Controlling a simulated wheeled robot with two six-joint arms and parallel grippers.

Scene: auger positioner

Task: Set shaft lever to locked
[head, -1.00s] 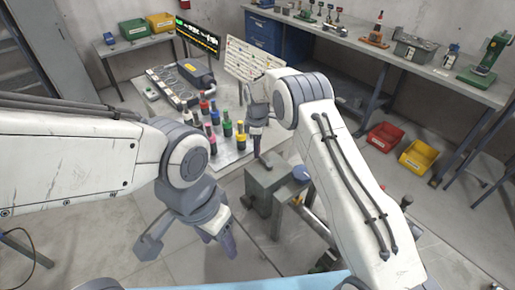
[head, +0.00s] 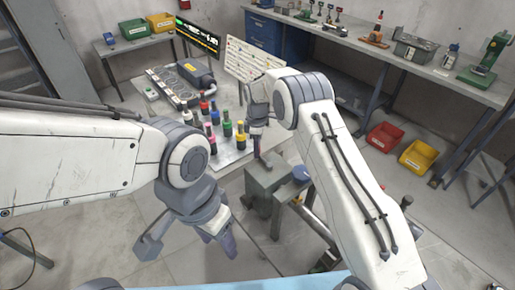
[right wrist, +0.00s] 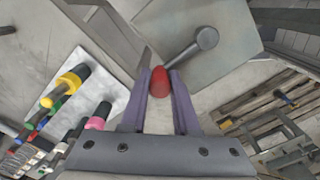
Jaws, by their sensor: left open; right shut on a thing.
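In the right wrist view, a lever with a red knob (right wrist: 160,82) and a grey rod runs up to a round grey hub (right wrist: 206,38) on a flat grey block (right wrist: 225,68). My right gripper (right wrist: 160,86) is shut on the red knob. In the head view, my right gripper (head: 257,148) reaches down to the top of the grey block (head: 262,188); the knob is hidden there. No lock marking is readable. My left gripper (head: 188,240) is open and empty above the floor, apart from the block.
Several bottle-like things with coloured tops (head: 227,128) stand on a low table left of the block, close to my right gripper. A blue knob (head: 300,173) sits right of the block. Red (head: 384,137) and yellow (head: 418,156) bins lie on the floor at right.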

